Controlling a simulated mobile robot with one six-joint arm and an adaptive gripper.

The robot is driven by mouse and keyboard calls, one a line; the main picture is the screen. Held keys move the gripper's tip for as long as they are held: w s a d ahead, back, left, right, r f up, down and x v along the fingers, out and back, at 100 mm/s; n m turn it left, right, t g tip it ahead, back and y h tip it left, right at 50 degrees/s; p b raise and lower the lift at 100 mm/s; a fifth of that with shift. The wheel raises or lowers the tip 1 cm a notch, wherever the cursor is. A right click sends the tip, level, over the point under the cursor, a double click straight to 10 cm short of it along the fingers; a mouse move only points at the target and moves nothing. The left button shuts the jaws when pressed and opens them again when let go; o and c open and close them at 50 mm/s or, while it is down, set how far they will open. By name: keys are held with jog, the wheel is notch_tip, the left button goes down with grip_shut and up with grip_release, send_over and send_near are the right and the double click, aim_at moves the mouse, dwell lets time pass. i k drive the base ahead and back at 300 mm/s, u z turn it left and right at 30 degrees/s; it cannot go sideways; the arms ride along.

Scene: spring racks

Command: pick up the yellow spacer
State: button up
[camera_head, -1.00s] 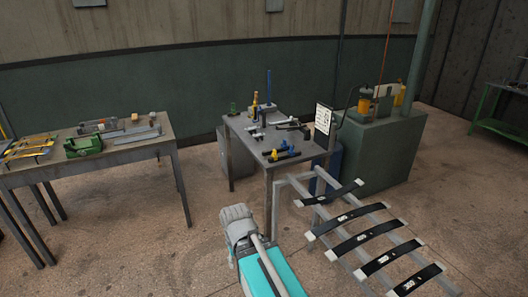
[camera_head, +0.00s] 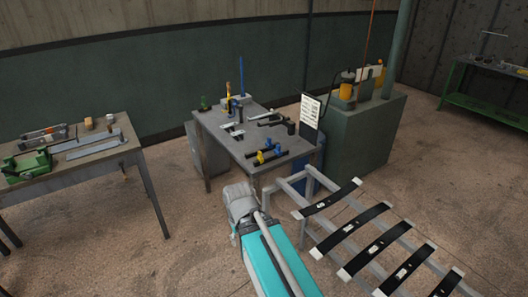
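A small yellow piece (camera_head: 260,157), which looks like the yellow spacer, is on the front part of the grey metal table (camera_head: 222,146) in the middle of the head view. It is at the near end of a dark bar, with small blue pieces (camera_head: 277,150) beside it. It is too small to tell its exact shape. My teal and grey arm reaches up from the bottom edge, its visible grey end just in front of the table. My gripper's fingers do not show.
A rack with black leaf springs (camera_head: 372,249) stands close at the front right. A workbench (camera_head: 104,149) stands at left. Open floor lies between the workbench and middle table.

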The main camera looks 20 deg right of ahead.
aim_at(260, 157)
jog(key=z, duration=0.3)
jog(key=i, duration=0.75)
jog(key=z, duration=0.65)
jog(key=i, duration=0.5)
jog(key=z, duration=0.2)
jog(key=k, duration=0.9)
jog(key=z, duration=0.15)
jog(key=i, duration=0.9)
